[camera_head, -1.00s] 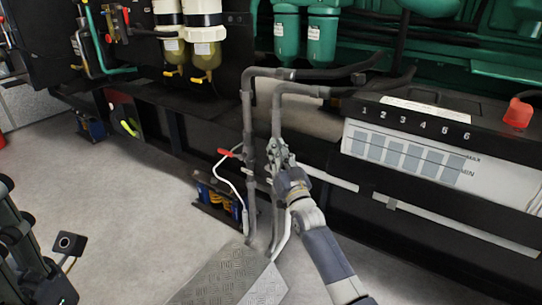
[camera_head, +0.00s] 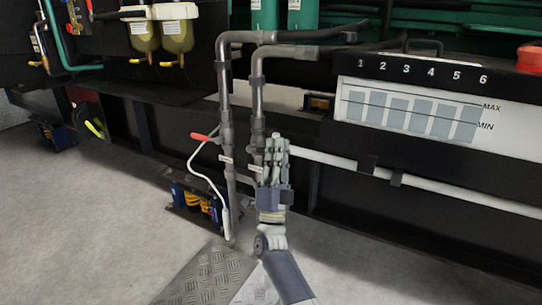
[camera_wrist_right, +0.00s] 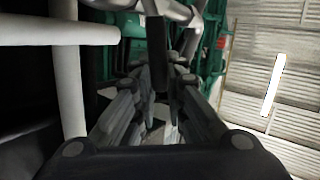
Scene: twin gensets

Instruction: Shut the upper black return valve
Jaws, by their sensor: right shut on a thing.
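Two grey vertical pipes stand side by side in the middle of the head view: a left pipe (camera_head: 226,100) and a right pipe (camera_head: 257,98). My right gripper (camera_head: 276,145) points up in front of the right pipe, at the height of its valve fittings. In the right wrist view a dark upright bar (camera_wrist_right: 158,60), which looks like the black valve lever, lies between the fingers, and they are shut on it. The valve body is mostly hidden behind the gripper in the head view. A red-tipped lever (camera_head: 203,137) sits on the left pipe. My left gripper is out of view.
A white battery case (camera_head: 410,112) marked 1 to 6 stands to the right. A light horizontal pipe (camera_head: 430,185) runs along the dark frame. A white hose (camera_head: 205,182) hangs left of the pipes. A checker plate (camera_head: 205,280) lies at the bottom; grey floor is clear at left.

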